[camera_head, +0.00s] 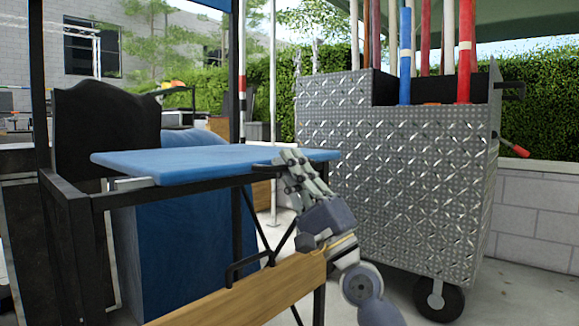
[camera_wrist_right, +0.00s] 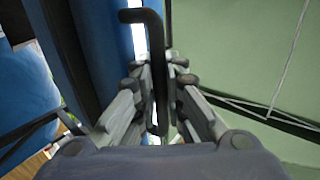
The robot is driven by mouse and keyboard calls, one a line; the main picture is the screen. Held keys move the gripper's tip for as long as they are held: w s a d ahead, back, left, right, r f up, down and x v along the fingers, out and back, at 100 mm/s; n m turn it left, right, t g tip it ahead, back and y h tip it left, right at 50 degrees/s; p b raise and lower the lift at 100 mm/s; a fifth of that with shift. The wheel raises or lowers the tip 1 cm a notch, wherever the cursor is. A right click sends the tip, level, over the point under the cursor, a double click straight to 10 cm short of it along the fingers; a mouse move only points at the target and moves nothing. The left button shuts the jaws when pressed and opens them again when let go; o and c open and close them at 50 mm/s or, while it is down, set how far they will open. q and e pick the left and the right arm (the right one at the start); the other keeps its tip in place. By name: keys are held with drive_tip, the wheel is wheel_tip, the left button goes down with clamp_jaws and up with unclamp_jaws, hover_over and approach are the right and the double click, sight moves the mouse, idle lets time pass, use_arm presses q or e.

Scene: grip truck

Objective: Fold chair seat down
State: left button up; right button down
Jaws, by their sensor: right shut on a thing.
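The chair seat (camera_head: 215,160) is a flat blue panel, lying close to level at the middle left of the head view. It rests beside a black metal frame (camera_head: 70,190). My right gripper (camera_head: 288,158) is at the seat's right front edge. In the right wrist view my right gripper (camera_wrist_right: 158,85) is shut on a dark bent handle (camera_wrist_right: 152,18), which stands between its fingers. A blue panel (camera_wrist_right: 95,40) shows just left of the handle there. My left gripper is not in view.
A diamond-plate metal cart (camera_head: 400,170) on a black wheel (camera_head: 438,298) stands close to the right, holding several coloured poles. A wooden board (camera_head: 245,290) crosses below the seat. A blue box-like panel (camera_head: 180,250) is under the seat. A hedge and grey wall stand behind.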

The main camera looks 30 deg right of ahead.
drive_tip(key=shift+a+f, duration=0.2)
drive_tip(key=shift+f, duration=0.35)
drive_tip(key=c, duration=1.9)
unclamp_jaws()
drive_tip(key=shift+c, duration=0.2)
drive_tip(key=shift+s+d, duration=0.1)
drive_tip(key=shift+d, duration=0.1)
drive_tip(key=shift+r, duration=0.1)
drive_tip(key=shift+d+f, duration=0.1)
drive_tip(key=shift+f, duration=0.15)
drive_tip(key=v, duration=1.1)
drive_tip(key=shift+s, duration=0.35)
drive_tip(key=shift+f, duration=0.1)
